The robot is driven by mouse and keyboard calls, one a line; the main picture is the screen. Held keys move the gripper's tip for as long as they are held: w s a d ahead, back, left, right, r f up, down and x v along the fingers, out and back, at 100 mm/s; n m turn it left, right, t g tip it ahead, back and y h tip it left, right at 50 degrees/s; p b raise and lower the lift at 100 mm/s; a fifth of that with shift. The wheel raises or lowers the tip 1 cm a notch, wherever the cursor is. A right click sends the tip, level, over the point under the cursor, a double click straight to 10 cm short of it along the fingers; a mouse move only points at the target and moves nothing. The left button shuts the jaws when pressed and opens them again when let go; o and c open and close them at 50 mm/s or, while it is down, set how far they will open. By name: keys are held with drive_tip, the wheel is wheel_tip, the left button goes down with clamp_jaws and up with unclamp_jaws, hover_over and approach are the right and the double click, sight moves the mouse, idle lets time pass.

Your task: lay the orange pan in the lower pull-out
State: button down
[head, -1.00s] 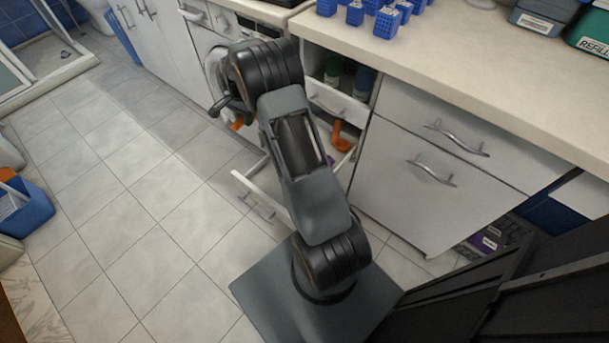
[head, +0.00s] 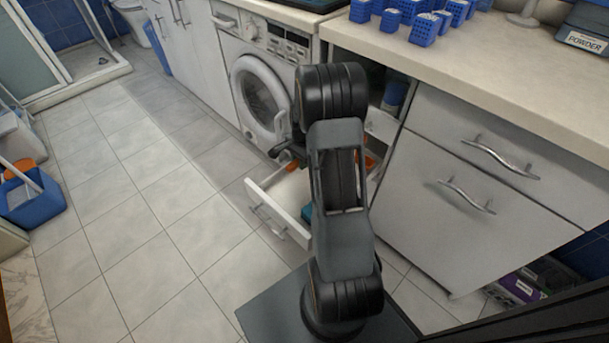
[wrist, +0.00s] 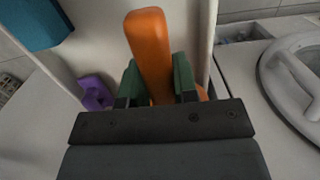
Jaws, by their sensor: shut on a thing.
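My gripper (wrist: 156,78) is shut on the orange pan (wrist: 150,45), with its green fingers on either side of the upright orange handle in the wrist view. The pan's lower part is mostly hidden by the gripper. The lower pull-out (head: 278,212) stands open in the head view, its white front with a metal handle left of my arm. A teal thing (head: 306,212) shows inside it. In the head view my arm hides most of the pull-out's inside and the gripper's fingers. Orange patches show on both sides of my arm; I cannot tell which belongs to the held pan.
A washing machine (head: 262,90) stands beyond the pull-out. A closed white cabinet (head: 440,195) with metal handles is to the right. In the wrist view a purple thing (wrist: 96,92) and a teal thing (wrist: 36,22) lie left of the gripper.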

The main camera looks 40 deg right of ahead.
drive_tip(key=shift+s+d+f+b, duration=0.2)
drive_tip(key=shift+s+f+b, duration=0.1)
drive_tip(key=shift+s+f, duration=0.4)
wheel_tip(320, 180, down, 4)
drive_tip(key=shift+r+b, duration=0.15)
drive_tip(key=shift+b, duration=0.85)
drive_tip(key=shift+r, duration=0.1)
drive_tip(key=c, duration=0.9)
unclamp_jaws()
